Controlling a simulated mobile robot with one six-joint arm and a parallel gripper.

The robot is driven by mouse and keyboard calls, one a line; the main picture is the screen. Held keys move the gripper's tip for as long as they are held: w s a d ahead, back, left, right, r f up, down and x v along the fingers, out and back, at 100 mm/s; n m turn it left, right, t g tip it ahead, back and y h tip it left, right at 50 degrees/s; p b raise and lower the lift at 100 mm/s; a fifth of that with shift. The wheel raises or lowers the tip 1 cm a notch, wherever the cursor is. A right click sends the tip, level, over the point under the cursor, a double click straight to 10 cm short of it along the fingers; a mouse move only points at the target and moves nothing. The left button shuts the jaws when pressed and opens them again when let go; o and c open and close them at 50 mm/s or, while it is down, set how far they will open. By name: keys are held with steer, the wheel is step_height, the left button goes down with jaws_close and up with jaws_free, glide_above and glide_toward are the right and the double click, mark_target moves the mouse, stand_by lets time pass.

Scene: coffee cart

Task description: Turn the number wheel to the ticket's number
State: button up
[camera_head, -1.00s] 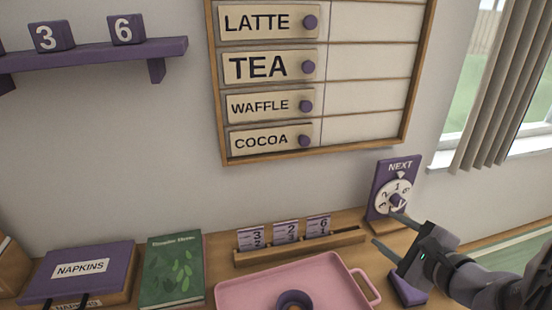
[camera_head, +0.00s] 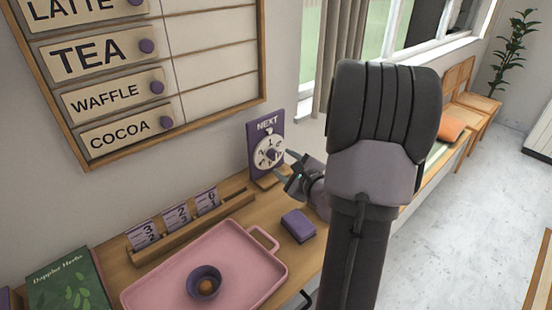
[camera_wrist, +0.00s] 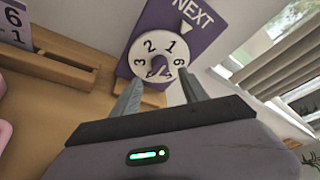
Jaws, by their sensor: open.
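The number wheel is a white disc (camera_head: 269,152) on an upright purple board marked NEXT (camera_head: 266,127). In the wrist view the disc (camera_wrist: 139,46) shows 3, 2, 1 and 6, with the 1 nearest the pointer. A purple knob (camera_wrist: 158,68) sits at its centre. My gripper (camera_wrist: 160,88) is open, its fingers on either side of the knob's line; contact cannot be told. In the head view my gripper (camera_head: 284,167) is just right of the wheel. Tickets with paired digits (camera_head: 175,216) stand in a wooden rack (camera_head: 160,252); which one counts is unclear.
A pink tray (camera_head: 250,290) with a purple bowl (camera_head: 204,283) lies in front of the rack. A purple block (camera_head: 298,226) is on the counter below my gripper. A menu board (camera_head: 150,140) hangs on the wall, and a green book (camera_head: 68,288) lies left.

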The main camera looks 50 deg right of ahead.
mark_target(275, 157)
steer(key=b+x, duration=0.1)
steer(key=x, duration=0.5)
steer(key=shift+w, duration=0.1)
steer(key=shift+c, duration=0.4)
jaws_close()
